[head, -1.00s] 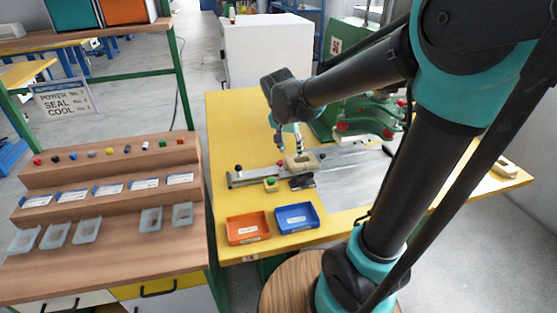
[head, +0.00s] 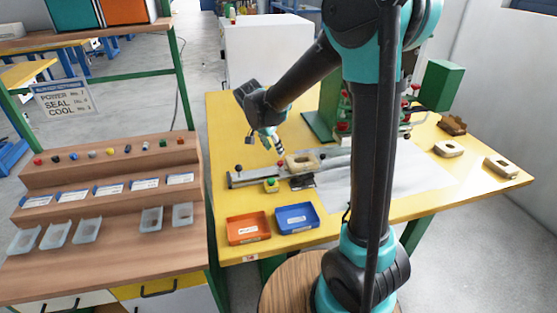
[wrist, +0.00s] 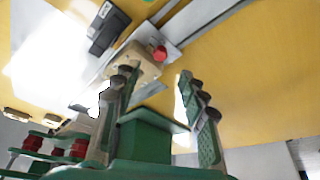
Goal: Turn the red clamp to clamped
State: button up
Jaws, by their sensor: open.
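A small red knob (head: 281,163), which looks like the red clamp's handle, shows beside a beige block (head: 303,162) on the metal rail fixture (head: 248,179). In the wrist view the red knob (wrist: 160,53) stands at the edge of the beige block (wrist: 138,64). My gripper (head: 281,151) is open and empty, tilted, just above the red knob in the head view. In the wrist view my gripper's fingers (wrist: 156,76) are spread, with the knob beyond the tips. I see no contact. Whether the clamp is clamped cannot be told.
An orange tray (head: 247,239) and a blue tray (head: 297,227) sit at the yellow table's front. A green button box (head: 271,185) and a black piece (head: 302,182) are near the rail. A green press (head: 327,118) with red knobs stands behind. Beige parts (head: 449,149) lie right.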

aim_at(280, 162)
jog(key=x, duration=0.7)
jog(key=shift+w+d+f, duration=0.1)
jog(key=shift+f, duration=0.2)
grip_shut()
